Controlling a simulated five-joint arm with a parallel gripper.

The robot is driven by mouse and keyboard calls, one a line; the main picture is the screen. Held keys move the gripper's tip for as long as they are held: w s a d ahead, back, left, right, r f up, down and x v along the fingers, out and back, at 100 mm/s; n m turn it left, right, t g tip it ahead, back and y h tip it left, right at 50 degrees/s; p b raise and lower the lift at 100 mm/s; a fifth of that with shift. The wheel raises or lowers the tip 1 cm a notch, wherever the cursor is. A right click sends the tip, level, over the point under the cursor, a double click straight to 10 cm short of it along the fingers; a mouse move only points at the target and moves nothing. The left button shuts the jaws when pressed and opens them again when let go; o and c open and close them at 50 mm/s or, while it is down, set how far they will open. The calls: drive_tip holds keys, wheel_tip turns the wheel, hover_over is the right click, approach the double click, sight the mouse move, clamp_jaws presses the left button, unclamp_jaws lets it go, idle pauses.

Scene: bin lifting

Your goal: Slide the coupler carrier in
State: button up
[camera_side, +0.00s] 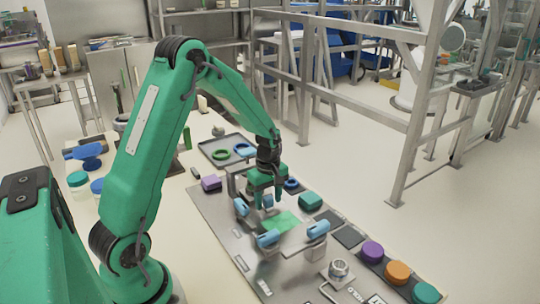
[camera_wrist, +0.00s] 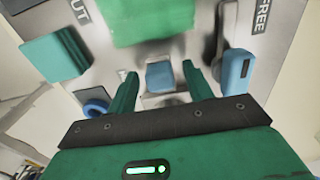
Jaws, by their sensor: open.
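My gripper (camera_side: 268,203) points down over the metal plate in the side view, its two green fingers apart. In the wrist view my gripper (camera_wrist: 162,80) shows a small blue block (camera_wrist: 160,75) in the gap between its fingers. The fingers look clear of the block, and how far below them it lies is hard to judge. The block appears to sit on a grey metal fitting, and may be part of the coupler carrier; I cannot tell for sure. A flat green area (camera_side: 281,222) lies on the plate beside the gripper; it also shows in the wrist view (camera_wrist: 150,20).
Blue clamp-like pieces (camera_side: 268,238) (camera_side: 318,229) stand close around. A teal block (camera_side: 310,200), a blue ring (camera_side: 291,184) and a purple block (camera_side: 211,183) are near. Coloured round caps (camera_side: 372,251) line the plate's right end. A tray with rings (camera_side: 226,151) lies behind.

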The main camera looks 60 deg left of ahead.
clamp_jaws()
drive_tip(key=shift+a, duration=2.3)
unclamp_jaws()
drive_tip(key=shift+r, duration=0.15)
drive_tip(key=shift+r, duration=3.75)
